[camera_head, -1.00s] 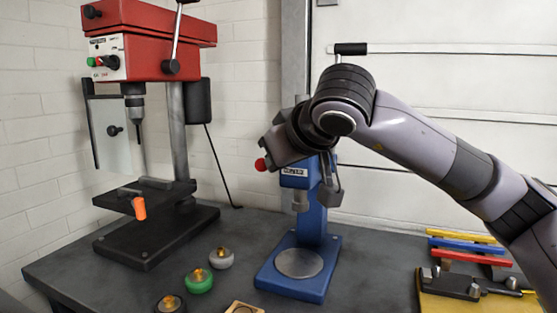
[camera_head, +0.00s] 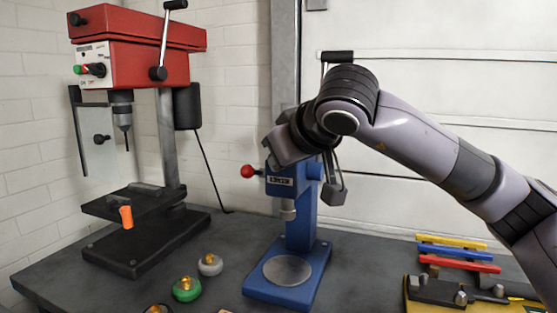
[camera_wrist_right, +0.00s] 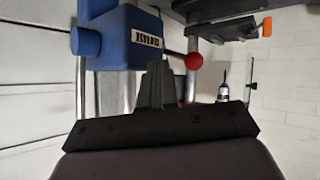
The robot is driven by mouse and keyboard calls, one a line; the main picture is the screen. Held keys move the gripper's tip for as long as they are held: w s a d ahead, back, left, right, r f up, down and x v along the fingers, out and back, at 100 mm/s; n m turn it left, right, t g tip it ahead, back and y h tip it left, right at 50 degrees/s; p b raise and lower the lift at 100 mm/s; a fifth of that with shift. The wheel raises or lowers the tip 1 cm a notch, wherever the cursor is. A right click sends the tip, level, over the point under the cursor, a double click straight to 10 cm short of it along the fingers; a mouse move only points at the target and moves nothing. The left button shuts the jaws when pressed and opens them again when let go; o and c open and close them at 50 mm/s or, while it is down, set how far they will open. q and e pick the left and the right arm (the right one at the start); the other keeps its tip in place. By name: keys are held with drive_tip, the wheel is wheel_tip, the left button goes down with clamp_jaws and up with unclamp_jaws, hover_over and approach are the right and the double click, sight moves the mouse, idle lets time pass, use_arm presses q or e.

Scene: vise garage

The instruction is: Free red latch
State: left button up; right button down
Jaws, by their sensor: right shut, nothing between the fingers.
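A red ball-shaped latch knob (camera_head: 247,171) sticks out to the left of the head of the blue press (camera_head: 304,220) on a short stem. In the right wrist view the red knob (camera_wrist_right: 194,61) lies beside my fingertips, to their right, and looks apart from them. My right gripper (camera_wrist_right: 157,68) is shut and empty. The blue press head (camera_wrist_right: 115,38) is at the upper left there. In the head view my right wrist hangs by the top of the press head, right of the knob, and its fingers are hidden. My left gripper is not in view.
A red drill press (camera_head: 140,55) with an orange handle (camera_head: 126,216) stands on the left. Green (camera_head: 187,289) and grey (camera_head: 210,265) round pieces lie on the bench before it. Coloured bars (camera_head: 455,254) lie at the right. Open bench lies around the press base.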

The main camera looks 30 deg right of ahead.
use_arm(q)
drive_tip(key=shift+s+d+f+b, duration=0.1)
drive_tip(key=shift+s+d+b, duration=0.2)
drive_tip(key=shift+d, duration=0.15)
use_arm(e)
drive_tip(key=v, duration=1.1)
drive_tip(key=shift+s, duration=0.4)
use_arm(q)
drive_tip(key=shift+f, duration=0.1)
use_arm(e)
drive_tip(key=shift+a, duration=0.1)
